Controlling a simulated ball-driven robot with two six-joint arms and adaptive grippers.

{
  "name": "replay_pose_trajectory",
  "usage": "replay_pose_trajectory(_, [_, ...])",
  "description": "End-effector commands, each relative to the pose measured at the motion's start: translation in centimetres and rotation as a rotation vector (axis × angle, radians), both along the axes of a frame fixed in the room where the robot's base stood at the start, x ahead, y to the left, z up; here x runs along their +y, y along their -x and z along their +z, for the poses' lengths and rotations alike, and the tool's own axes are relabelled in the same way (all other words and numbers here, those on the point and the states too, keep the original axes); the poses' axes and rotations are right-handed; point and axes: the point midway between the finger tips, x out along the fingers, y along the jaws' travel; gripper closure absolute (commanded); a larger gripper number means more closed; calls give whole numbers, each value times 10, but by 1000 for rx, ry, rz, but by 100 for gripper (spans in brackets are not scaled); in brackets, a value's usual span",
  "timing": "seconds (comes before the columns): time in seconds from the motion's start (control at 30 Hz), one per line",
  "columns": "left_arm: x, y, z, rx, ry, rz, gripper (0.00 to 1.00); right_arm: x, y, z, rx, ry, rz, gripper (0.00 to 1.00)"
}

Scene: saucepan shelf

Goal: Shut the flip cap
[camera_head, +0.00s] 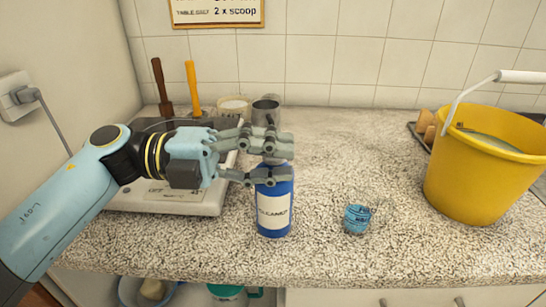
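A blue bottle (274,208) with a white label that seems to read "CLEANER" stands upright on the speckled counter. My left gripper (282,158) reaches in from the left at the bottle's top, with its grey fingers parted. The fingers cover most of the bottle's top, so I cannot see the flip cap clearly or tell whether it is up or down. I cannot tell whether the fingers touch it. My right gripper is not in view.
A small blue tub (356,218) stands right of the bottle. A yellow bucket (478,170) stands at the right. A white scale (166,200) lies under my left arm. A metal cup (266,108) and a pale tub (234,107) stand behind.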

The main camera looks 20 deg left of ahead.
Motion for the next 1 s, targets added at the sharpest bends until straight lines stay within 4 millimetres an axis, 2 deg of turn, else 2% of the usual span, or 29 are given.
replay_pose_trajectory(0.23, [0,0,1,-1,1,0,71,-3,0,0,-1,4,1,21])
replay_pose_trajectory(0.37, [10,3,0,-1,-3,0,71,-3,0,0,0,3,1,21])
replay_pose_trajectory(0.8, [96,28,-1,3,-5,0,71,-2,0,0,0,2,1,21])
replay_pose_trajectory(1.0, [114,33,0,0,-1,0,71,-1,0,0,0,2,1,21])
